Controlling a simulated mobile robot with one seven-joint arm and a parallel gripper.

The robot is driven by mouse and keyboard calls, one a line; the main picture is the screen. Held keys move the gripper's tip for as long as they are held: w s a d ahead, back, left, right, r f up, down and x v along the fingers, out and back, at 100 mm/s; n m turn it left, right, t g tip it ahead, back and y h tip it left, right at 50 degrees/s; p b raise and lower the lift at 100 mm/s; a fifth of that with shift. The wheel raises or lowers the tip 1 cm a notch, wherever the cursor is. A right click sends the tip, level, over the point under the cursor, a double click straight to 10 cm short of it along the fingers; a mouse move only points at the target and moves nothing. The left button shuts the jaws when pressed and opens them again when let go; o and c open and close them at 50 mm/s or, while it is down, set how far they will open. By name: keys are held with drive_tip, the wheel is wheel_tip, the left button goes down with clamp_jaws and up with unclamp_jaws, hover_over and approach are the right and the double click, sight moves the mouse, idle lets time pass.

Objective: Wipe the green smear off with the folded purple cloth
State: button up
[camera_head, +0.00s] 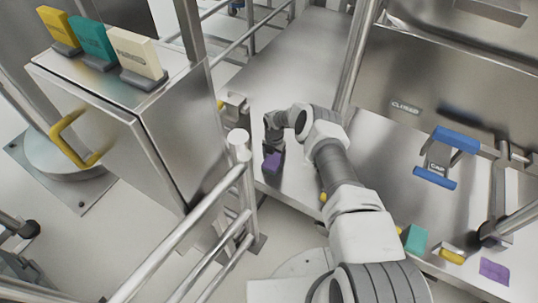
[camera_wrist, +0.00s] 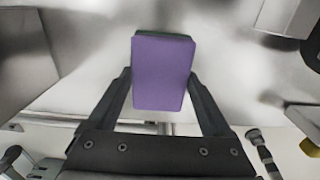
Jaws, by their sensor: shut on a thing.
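The folded purple cloth (camera_wrist: 164,75) is a thick purple block between the two dark fingers of my gripper (camera_wrist: 164,92) in the wrist view. My gripper is shut on it. In the head view the cloth (camera_head: 272,162) shows at the end of my arm, low over the steel surface beside the railing. I cannot tell whether it touches that surface. A thin dark greenish edge shows along the cloth's far end in the wrist view; I cannot tell what it is. I make out no clear green smear in either view.
On the right, a steel surface holds a blue-handled item (camera_head: 436,160), a teal block (camera_head: 414,238), a yellow block (camera_head: 451,256) and a flat purple piece (camera_head: 494,271).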

sight(260, 158)
drive_tip(key=shift+s+d+f, duration=0.1)
drive_tip(key=shift+s+d, duration=0.35)
drive_tip(key=shift+d, duration=0.2)
drive_tip(key=shift+s+d+p, duration=0.4)
drive_tip(key=shift+s+d, duration=0.15)
drive_tip(key=shift+d, duration=0.3)
drive_tip(key=shift+s+d+p, duration=0.4)
drive_tip(key=shift+s+d, duration=0.15)
drive_tip(key=shift+d, duration=0.25)
drive_tip(key=shift+b, duration=0.45)
drive_tip(key=w+a+b, duration=0.1)
drive_tip(key=b, duration=0.1)
drive_tip(key=w+a+b, duration=0.1)
drive_tip(key=a+b, duration=0.1)
drive_tip(key=b, duration=0.1)
drive_tip(key=shift+f, duration=0.15)
drive_tip(key=shift+w+a, duration=0.15)
drive_tip(key=shift+a, duration=0.1)
drive_tip(key=shift+w+a+b, duration=0.55)
drive_tip(key=shift+w+a, duration=0.05)
drive_tip(key=shift+a, duration=0.3)
drive_tip(key=shift+w+a+r, duration=0.3)
drive_tip(key=shift+w+a, duration=0.2)
drive_tip(key=shift+a, duration=0.2)
drive_tip(key=shift+w+a+f, duration=0.1)
drive_tip(key=shift+w+a, duration=0.4)
drive_tip(key=shift+a, duration=0.3)
drive_tip(key=shift+w+a+f, duration=0.1)
drive_tip(key=shift+w+a, duration=0.4)
drive_tip(key=shift+a, duration=0.3)
